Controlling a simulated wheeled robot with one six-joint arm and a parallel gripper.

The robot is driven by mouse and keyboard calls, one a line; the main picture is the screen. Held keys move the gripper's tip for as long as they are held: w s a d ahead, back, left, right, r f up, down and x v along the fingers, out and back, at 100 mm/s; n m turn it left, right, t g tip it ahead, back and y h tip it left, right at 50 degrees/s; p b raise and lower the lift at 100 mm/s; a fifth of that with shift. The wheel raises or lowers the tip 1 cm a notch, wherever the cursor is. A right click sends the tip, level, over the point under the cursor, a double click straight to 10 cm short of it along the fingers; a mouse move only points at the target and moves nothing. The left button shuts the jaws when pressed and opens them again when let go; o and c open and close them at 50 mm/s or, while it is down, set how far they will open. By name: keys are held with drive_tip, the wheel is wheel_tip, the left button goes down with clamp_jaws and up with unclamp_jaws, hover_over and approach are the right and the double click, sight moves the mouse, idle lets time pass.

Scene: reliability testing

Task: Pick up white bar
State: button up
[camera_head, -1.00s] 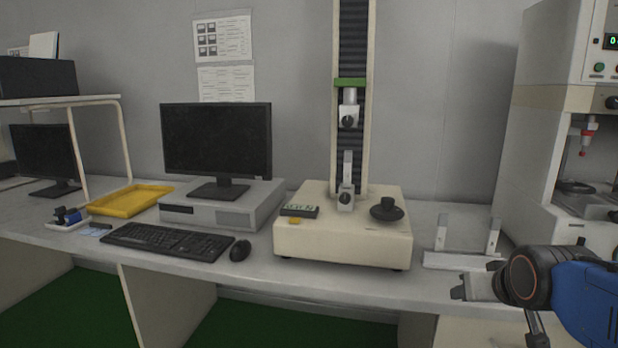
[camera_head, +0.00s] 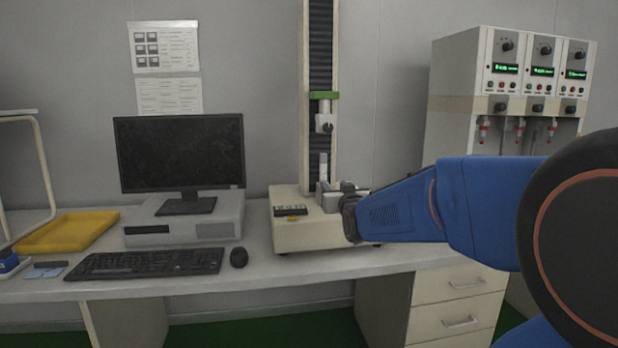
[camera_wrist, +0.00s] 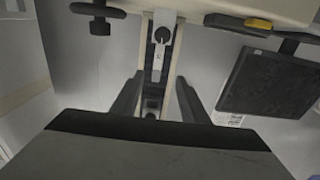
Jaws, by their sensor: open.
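A short pale upright bar (camera_head: 323,163), which looks like the white bar, stands in the lower clamp of the testing machine (camera_head: 305,235). Its foot is hidden behind my gripper in the head view. The wrist view is upside down and shows the bar (camera_wrist: 157,66) below the lower clamp (camera_wrist: 162,36). My gripper (camera_head: 333,190) is in front of the machine near the clamp. Its two dark fingers (camera_wrist: 157,98) are apart, one on each side of the bar in the wrist view, with nothing held. The depth between fingers and bar cannot be told.
The upper clamp (camera_head: 323,122) hangs above the bar between the column rails. A monitor (camera_head: 180,150), keyboard (camera_head: 145,263), mouse (camera_head: 239,257) and yellow tray (camera_head: 68,232) lie left. A cabinet with several green displays (camera_head: 505,80) stands right.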

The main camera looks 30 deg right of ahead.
approach(324, 173)
drive_tip(key=w, duration=0.4)
drive_tip(key=shift+d+x, duration=0.25)
drive_tip(key=shift+x, duration=1.35)
drive_tip(key=shift+d+x, duration=0.25)
drive_tip(key=shift+x, duration=1.3)
drive_tip(key=shift+s+r, duration=0.1)
drive_tip(key=shift+s, duration=0.05)
clamp_jaws()
